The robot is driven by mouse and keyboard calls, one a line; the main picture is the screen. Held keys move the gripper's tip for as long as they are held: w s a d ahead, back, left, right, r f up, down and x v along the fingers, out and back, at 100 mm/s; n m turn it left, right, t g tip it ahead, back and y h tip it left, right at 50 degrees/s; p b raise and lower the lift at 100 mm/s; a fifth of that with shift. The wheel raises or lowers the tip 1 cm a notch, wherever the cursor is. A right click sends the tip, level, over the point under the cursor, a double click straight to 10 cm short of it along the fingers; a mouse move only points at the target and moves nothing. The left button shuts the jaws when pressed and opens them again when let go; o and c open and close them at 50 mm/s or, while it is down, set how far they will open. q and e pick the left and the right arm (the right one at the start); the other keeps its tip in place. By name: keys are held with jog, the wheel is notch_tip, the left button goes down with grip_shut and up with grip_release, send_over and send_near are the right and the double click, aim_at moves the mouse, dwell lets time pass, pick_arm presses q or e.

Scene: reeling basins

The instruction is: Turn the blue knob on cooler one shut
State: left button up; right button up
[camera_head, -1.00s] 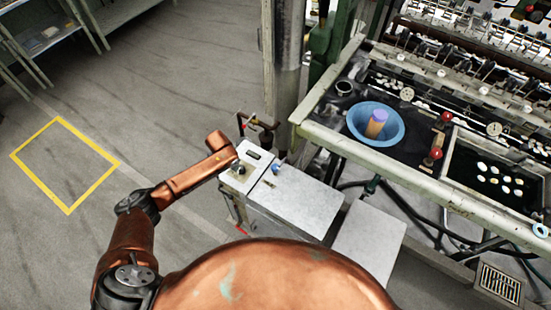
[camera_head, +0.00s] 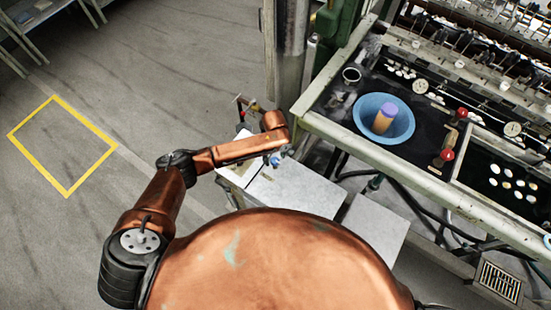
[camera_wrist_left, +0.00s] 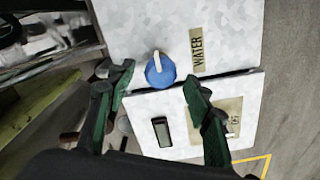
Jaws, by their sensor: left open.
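The blue knob (camera_wrist_left: 160,72) with a white pointer sits on the pale top of a cooler (camera_wrist_left: 160,30), beside a "WATER" label (camera_wrist_left: 197,49). In the head view the knob (camera_head: 275,160) is partly covered by my left wrist, and the cooler's top (camera_head: 300,190) shows below it. My left gripper (camera_wrist_left: 158,78) is open, with one finger to each side of the knob in the wrist view. I cannot tell whether its fingertips reach down to the knob. In the head view the left gripper (camera_head: 284,151) is small and dark at the arm's end. My right gripper is not in view.
A dark display (camera_wrist_left: 161,132) is on the panel near the knob. A metal post (camera_head: 287,55) and the reeling bench's edge (camera_head: 400,160) stand close by. A blue basin (camera_head: 384,119) sits in the bench. The floor at the left is open.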

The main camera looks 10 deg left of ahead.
pick_arm(q)
jog(key=shift+s+f, duration=0.1)
jog(key=shift+f, duration=0.6)
jog(key=shift+c, duration=0.4)
